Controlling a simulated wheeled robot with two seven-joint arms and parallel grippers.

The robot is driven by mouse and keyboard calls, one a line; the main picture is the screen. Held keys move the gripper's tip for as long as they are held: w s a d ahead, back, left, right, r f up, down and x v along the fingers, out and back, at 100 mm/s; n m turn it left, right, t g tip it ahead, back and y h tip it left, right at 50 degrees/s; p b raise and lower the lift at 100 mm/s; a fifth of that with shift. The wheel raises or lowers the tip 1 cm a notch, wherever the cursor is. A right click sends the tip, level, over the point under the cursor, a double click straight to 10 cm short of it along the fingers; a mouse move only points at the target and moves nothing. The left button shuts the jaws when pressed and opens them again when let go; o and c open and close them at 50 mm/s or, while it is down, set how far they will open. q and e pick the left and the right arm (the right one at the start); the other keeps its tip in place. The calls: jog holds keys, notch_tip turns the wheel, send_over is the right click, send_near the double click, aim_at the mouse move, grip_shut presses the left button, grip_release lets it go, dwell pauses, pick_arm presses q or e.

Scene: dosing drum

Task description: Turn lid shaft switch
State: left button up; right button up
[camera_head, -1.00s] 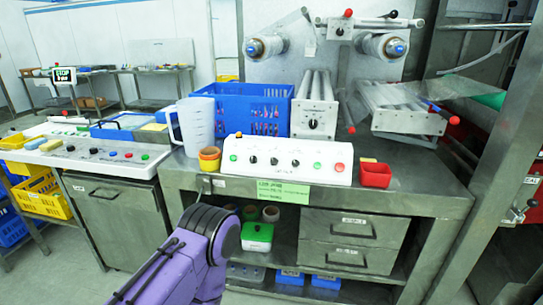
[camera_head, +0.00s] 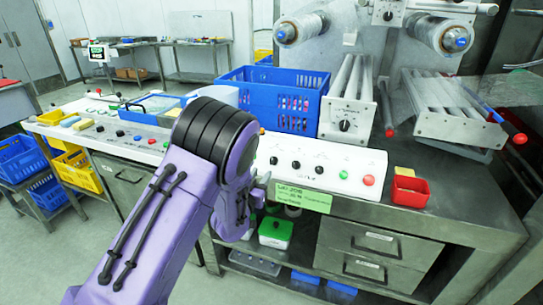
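The white control box (camera_head: 335,185) stands at the front edge of the steel table. Several black knobs, among them one at its middle (camera_head: 296,165), show on its face, with a green and a red button at the right. No readable label tells which knob is the lid shaft switch. My purple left arm comes in from the lower left and covers the box's left end. My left gripper (camera_head: 258,190) is mostly hidden behind the arm's wrist, close to the front of the box. I cannot tell whether it touches anything. My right gripper is not in view.
A blue crate (camera_head: 262,94) stands behind the box. A red bin (camera_head: 410,191) sits at its right. A roller unit with a dark knob (camera_head: 344,125) stands behind. A long white panel (camera_head: 95,125) with knobs and buttons lies to the left. Drawers (camera_head: 378,240) are below the table.

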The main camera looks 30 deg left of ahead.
aim_at(272, 158)
pick_arm(q)
jog(key=p+x, duration=0.2)
jog(key=x, duration=0.8)
jog(key=shift+a+f, duration=0.1)
jog(key=shift+a, duration=0.05)
grip_shut()
